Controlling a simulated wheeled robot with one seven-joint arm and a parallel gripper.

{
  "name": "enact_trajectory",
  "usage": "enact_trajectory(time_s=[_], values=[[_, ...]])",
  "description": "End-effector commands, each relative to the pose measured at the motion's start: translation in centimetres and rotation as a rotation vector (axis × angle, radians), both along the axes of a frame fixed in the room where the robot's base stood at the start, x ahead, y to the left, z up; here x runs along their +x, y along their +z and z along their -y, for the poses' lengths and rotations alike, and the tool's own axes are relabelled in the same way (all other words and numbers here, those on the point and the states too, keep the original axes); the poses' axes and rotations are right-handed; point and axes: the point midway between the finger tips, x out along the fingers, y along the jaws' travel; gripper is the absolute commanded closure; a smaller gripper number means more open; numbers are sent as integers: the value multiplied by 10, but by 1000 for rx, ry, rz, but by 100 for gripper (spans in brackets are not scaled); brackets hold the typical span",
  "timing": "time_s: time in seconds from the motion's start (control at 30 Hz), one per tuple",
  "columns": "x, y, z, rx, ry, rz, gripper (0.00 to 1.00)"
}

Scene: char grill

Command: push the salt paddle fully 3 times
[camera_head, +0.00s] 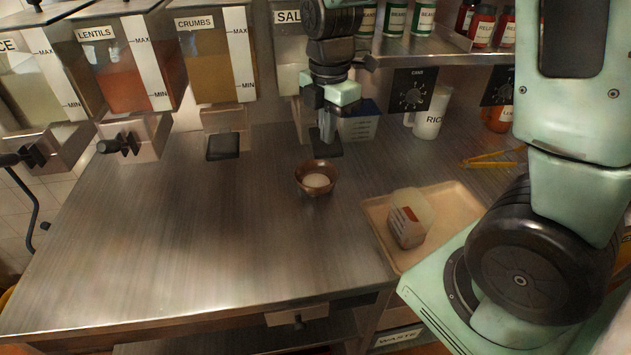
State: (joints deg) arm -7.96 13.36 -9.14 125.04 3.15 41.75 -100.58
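The salt dispenser (288,60) stands at the back, its label partly hidden behind my arm. Its dark salt paddle (326,150) sticks out low below it, partly covered by my gripper. My gripper (327,138) points down with its fingers together and nothing seen between them. The fingertips are at the paddle; I cannot tell whether they touch it. A small brown bowl (301,180) stands on the counter just in front of the paddle, with a white heap, seemingly salt, inside.
The crumbs dispenser (211,62) with its dark paddle (223,147) and the lentils dispenser (130,72) stand left. A tray (456,205) holding a clear container (409,218) lies right. The counter's left front is clear.

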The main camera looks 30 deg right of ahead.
Motion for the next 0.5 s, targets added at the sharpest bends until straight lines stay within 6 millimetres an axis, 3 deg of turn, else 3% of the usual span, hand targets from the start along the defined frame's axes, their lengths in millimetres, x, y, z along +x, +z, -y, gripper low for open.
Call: enact_trajectory(time_s=[0.5], values=[[-1,27,0,1,0,-3,100]])
